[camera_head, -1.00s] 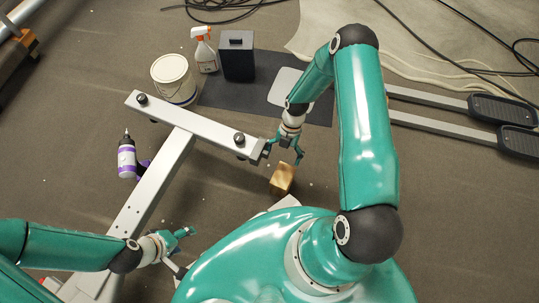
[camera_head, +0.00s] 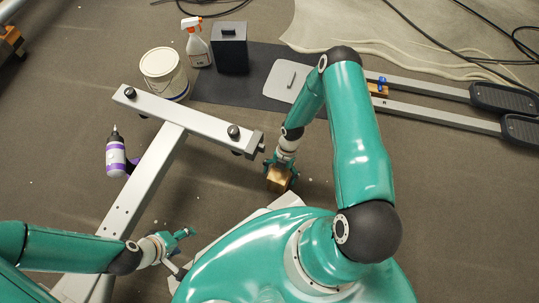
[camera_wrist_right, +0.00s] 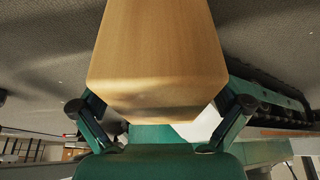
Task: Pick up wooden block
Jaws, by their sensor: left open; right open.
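The wooden block (camera_head: 278,179) stands on the floor near the right end of the grey metal crossbar. It also fills the upper middle of the right wrist view (camera_wrist_right: 157,55). My right gripper (camera_head: 280,172) is at the block from above, with its fingers open on either side. In the right wrist view the fingers (camera_wrist_right: 160,125) flank the block's near end; whether they touch it I cannot tell. My left gripper (camera_head: 183,240) is open and empty at the lower left, near the metal frame, far from the block.
The grey metal T-frame (camera_head: 150,175) lies left of the block. A white bucket (camera_head: 164,72), spray bottle (camera_head: 195,45) and dark box (camera_head: 229,48) stand behind it. A purple-labelled bottle (camera_head: 116,155) is at the left. Pedal arms (camera_head: 440,115) extend right. Floor right of my right arm is clear.

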